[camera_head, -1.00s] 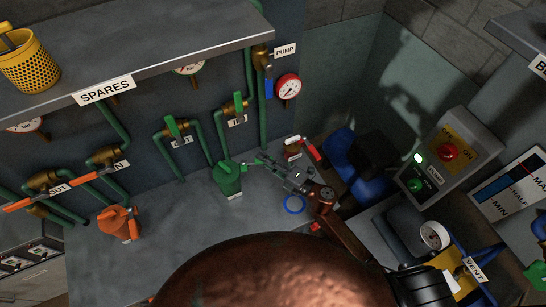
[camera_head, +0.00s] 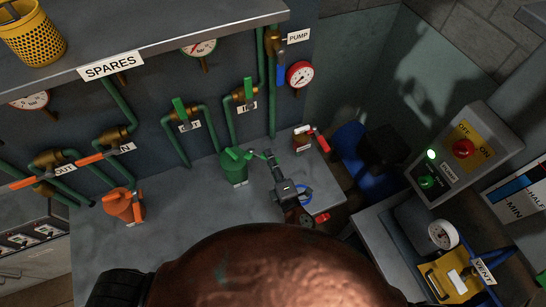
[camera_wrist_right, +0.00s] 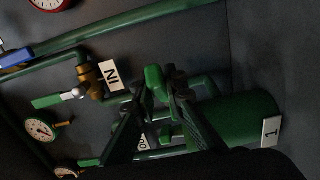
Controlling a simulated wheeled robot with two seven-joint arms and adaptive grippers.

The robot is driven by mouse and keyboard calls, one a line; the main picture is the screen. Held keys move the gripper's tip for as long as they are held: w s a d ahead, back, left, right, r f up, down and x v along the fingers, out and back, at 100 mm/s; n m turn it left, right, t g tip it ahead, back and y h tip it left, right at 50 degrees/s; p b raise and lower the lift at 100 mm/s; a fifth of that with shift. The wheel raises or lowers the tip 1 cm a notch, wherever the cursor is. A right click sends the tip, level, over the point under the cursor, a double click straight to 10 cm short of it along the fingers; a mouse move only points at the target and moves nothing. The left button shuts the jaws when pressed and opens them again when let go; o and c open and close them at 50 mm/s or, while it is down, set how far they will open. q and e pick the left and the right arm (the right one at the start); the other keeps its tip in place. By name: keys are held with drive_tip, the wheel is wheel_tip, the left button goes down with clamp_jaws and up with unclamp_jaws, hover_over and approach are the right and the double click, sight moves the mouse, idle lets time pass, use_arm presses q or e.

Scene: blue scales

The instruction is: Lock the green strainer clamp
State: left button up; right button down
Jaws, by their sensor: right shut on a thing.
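The green strainer (camera_head: 233,172) stands on the grey bench, a green body with its clamp (camera_head: 238,154) on top. It also shows at the right of the right wrist view as a dark green cylinder (camera_wrist_right: 235,120) with a "1" tag. My right gripper (camera_head: 267,155) is just right of the strainer's top. In the right wrist view its fingers (camera_wrist_right: 165,85) are shut on the green clamp lever (camera_wrist_right: 154,82). The fingers hide part of the lever and the latch. My left gripper is not in view.
An orange strainer (camera_head: 124,207) stands at the left on the bench (camera_head: 185,235). Green pipes with valve handles (camera_head: 180,108) run along the wall behind. The spares shelf (camera_head: 150,50) overhangs the bench.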

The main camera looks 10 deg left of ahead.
drive_tip(key=shift+a+f, duration=0.1)
drive_tip(key=c, duration=2)
unclamp_jaws()
drive_tip(key=shift+o, duration=0.2)
drive_tip(key=shift+s, duration=0.1)
drive_tip(key=v, duration=1.2)
